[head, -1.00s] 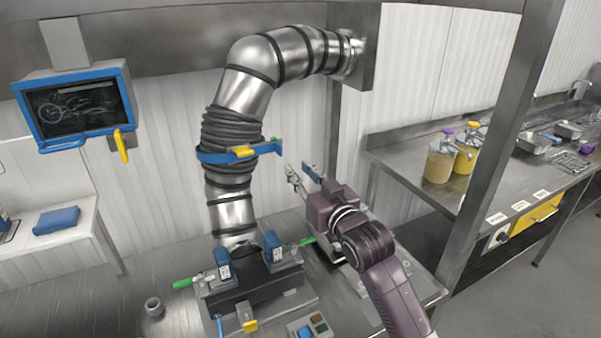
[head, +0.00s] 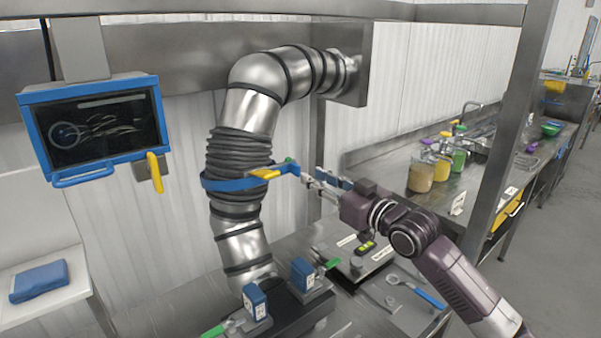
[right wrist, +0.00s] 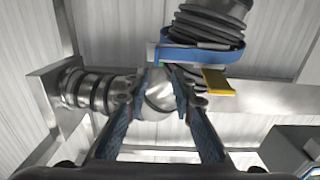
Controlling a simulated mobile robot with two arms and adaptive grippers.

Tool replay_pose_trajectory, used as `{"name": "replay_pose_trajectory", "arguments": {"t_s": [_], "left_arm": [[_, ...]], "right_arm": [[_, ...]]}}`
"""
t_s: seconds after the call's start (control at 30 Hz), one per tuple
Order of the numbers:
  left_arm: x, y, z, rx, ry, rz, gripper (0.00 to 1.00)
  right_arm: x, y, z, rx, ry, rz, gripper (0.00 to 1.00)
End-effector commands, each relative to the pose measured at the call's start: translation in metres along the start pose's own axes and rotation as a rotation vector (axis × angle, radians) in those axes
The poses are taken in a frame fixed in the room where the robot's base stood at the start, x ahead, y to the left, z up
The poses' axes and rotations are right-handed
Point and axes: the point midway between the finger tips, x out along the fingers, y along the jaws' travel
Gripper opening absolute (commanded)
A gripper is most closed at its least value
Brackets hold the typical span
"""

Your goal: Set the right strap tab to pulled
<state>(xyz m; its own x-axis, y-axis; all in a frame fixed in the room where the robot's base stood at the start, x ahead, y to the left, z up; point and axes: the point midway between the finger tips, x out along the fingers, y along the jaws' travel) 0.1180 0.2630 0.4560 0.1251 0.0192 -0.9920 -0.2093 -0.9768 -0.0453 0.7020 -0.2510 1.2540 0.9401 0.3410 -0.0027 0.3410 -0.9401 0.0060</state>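A blue strap (head: 222,184) with a yellow buckle (head: 265,173) wraps the dark ribbed bellows of a steel duct. Its blue right tab (head: 291,166) sticks out at the strap's right end. My right gripper (head: 314,182) has its fingertips just right of this tab, at about its height. In the right wrist view, the gripper's fingers (right wrist: 160,82) stand apart, with the strap (right wrist: 202,54) and its yellow buckle (right wrist: 217,81) beyond them. I cannot tell whether the tab lies between the tips or is touched. My left gripper is out of view.
A screen (head: 97,127) hangs at the left. Below the duct stand blue clamps (head: 254,301) with green handles. A bench with pump jars (head: 420,176) is at the right, behind a steel post (head: 515,115). Open space surrounds the bellows in front.

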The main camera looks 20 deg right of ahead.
Motion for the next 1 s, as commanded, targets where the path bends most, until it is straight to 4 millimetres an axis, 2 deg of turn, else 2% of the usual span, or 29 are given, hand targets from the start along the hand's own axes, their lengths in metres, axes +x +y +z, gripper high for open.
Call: {"name": "replay_pose_trajectory", "arguments": {"t_s": [0.03, 0.13, 0.2, 0.3, 0.47, 0.6, 0.7, 0.87, 1.0], "left_arm": [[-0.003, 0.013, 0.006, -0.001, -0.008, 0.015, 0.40], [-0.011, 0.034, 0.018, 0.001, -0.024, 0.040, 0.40], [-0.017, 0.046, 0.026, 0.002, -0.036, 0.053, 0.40], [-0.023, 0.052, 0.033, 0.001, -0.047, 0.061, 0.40], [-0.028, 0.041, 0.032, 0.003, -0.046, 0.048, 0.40], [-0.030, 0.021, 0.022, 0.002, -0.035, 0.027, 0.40], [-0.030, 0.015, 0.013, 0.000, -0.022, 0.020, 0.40], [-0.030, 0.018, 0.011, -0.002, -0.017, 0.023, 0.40], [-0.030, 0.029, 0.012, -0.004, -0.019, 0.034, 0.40]], "right_arm": [[0.004, 0.000, -0.002, 0.003, -0.001, 0.000, 0.23], [0.015, 0.000, -0.004, 0.005, 0.000, 0.000, 0.23], [0.026, -0.001, -0.004, 0.003, 0.000, -0.001, 0.23], [0.041, 0.000, -0.004, 0.004, 0.000, -0.001, 0.23], [0.061, 0.000, -0.003, 0.004, -0.001, -0.001, 0.23], [0.071, -0.001, -0.001, 0.001, -0.001, -0.001, 0.23], [0.075, 0.000, -0.001, 0.001, 0.000, 0.000, 0.23], [0.076, -0.001, 0.000, 0.001, 0.000, 0.000, 0.23], [0.076, -0.001, 0.000, 0.001, -0.001, -0.001, 0.21]]}}
